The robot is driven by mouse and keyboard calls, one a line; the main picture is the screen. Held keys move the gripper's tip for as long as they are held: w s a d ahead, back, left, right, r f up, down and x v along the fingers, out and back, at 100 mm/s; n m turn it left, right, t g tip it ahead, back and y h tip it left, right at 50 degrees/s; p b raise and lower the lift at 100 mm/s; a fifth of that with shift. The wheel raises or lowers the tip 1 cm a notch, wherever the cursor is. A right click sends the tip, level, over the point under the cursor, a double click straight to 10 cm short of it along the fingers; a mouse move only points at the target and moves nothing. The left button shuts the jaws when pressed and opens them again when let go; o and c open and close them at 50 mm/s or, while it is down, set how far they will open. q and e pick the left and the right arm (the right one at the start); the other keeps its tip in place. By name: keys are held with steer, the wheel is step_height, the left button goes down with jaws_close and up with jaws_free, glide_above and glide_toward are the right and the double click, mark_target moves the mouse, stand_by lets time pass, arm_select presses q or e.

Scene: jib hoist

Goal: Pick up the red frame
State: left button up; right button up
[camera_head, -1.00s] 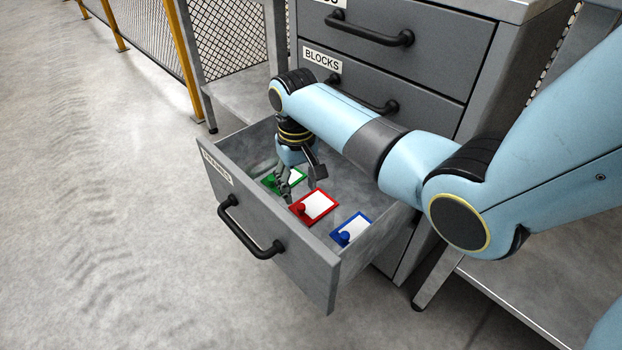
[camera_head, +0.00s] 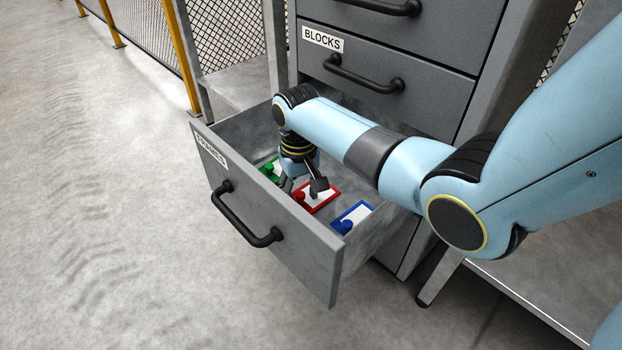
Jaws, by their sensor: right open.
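The red frame (camera_head: 326,204) lies flat in the open drawer (camera_head: 322,258), between the other two frames. It has a white panel and a red knob (camera_head: 299,196) at its left end. My right gripper (camera_head: 303,192) points down into the drawer over the red frame, open. One finger is near the knob and the other is over the white panel, hiding part of it. I cannot tell whether the fingers touch the frame. My left gripper is not in view.
A green frame (camera_head: 268,168) lies behind at the left, partly hidden by my gripper. A blue frame (camera_head: 351,219) lies at the right. The drawer's walls surround all of them. A shut drawer labelled BLOCKS (camera_head: 380,102) is above.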

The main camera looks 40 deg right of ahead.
steer(key=shift+f, duration=0.2)
jaws_close()
steer(key=shift+r, duration=0.15)
stand_by(0.3)
